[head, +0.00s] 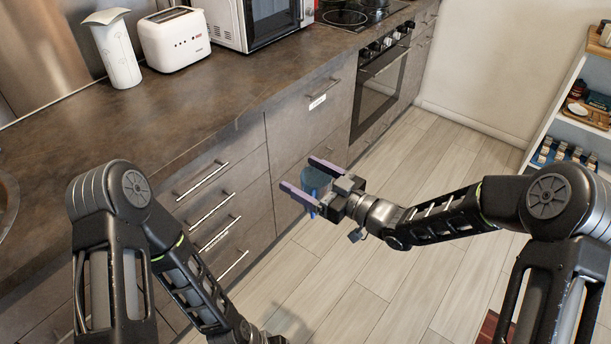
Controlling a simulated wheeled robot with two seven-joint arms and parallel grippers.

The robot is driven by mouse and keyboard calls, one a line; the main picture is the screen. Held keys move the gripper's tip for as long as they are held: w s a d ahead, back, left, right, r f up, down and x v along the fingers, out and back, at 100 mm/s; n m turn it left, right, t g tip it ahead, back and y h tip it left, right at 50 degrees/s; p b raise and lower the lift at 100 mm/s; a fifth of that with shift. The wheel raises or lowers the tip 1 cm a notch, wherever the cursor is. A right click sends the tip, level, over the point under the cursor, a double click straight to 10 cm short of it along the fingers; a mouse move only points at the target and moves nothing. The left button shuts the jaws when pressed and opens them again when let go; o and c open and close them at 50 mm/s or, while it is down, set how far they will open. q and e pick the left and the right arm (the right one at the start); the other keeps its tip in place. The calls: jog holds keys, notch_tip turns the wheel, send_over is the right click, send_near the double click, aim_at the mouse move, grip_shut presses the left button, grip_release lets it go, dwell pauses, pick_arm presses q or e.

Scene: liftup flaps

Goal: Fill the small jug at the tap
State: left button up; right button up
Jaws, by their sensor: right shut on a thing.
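My right gripper (299,174) is shut on a small blue, see-through vessel (316,181), which looks like the small jug. It holds it in the air in front of the grey cabinet fronts, below the counter's edge. The fingers cover part of the vessel, and I cannot tell whether anything is in it. My left arm reaches down to the bottom edge, and its gripper is out of the picture. No tap is in view. A curved rim (8,205), perhaps of a sink, shows at the left edge of the counter.
The dark counter (190,110) carries a tall white pitcher (116,52), a white toaster (176,40) and a microwave (250,22). A hob and oven (380,82) stand farther along. Bar handles stick out from the drawers. A white shelf (566,125) stands at right. The wooden floor (400,280) between is mostly clear.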

jog(key=w+d+f+m+t+h, duration=0.1)
jog(key=d+m+t+h, duration=0.6)
jog(key=d, duration=1.6)
jog(key=m+h, duration=0.4)
jog(key=h, duration=0.3)
jog(key=shift+w+f+t+h, duration=0.2)
jog(key=shift+w+t+h, duration=0.1)
jog(key=shift+h, duration=0.1)
jog(key=shift+d+r, duration=0.1)
jog(key=shift+r, duration=0.05)
